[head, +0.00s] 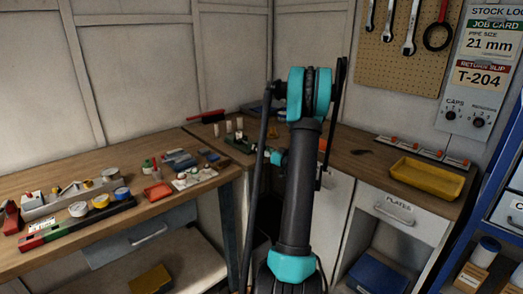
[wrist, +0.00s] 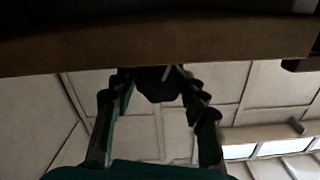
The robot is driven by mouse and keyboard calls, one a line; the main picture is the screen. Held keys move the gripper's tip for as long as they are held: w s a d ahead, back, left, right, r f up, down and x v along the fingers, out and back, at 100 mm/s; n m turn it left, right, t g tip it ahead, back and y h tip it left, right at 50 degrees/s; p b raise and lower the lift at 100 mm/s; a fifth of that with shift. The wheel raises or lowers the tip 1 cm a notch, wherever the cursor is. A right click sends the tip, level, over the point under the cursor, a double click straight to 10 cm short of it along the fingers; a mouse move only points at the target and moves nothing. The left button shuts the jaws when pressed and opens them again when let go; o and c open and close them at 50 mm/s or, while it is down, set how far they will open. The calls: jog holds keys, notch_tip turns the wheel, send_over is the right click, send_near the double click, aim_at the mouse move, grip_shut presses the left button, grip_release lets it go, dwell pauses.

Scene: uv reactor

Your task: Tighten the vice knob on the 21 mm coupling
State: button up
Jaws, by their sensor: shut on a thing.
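In the wrist view, the two dark fingers of my gripper (wrist: 152,92) are closed around a dark rounded knob (wrist: 158,86). The knob's far side merges with the shadow of a brown wooden edge at the top of the picture. In the head view, a small dark green vice (head: 238,146) stands on the bench near the back corner. A teal part of my wrist shows just right of it, and my raised arm hides the fingers. I cannot make out the coupling in the vice or how tight the knob is.
The left wooden bench (head: 215,182) holds several small parts, tape rolls and a red tray (head: 158,191). A yellow tray (head: 427,177) lies on the right bench. Wrenches hang on a pegboard (head: 383,60). A job card (head: 490,42) reads 21 mm.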

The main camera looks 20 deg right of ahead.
jog(key=shift+m, duration=1)
jog(key=o, duration=1.2)
jog(key=shift+c, duration=0.2)
jog(key=shift+s+d, duration=0.1)
jog(key=shift+s, duration=0.05)
jog(key=v, duration=1.1)
jog(key=shift+s, duration=0.35)
jog(key=shift+d, duration=0.15)
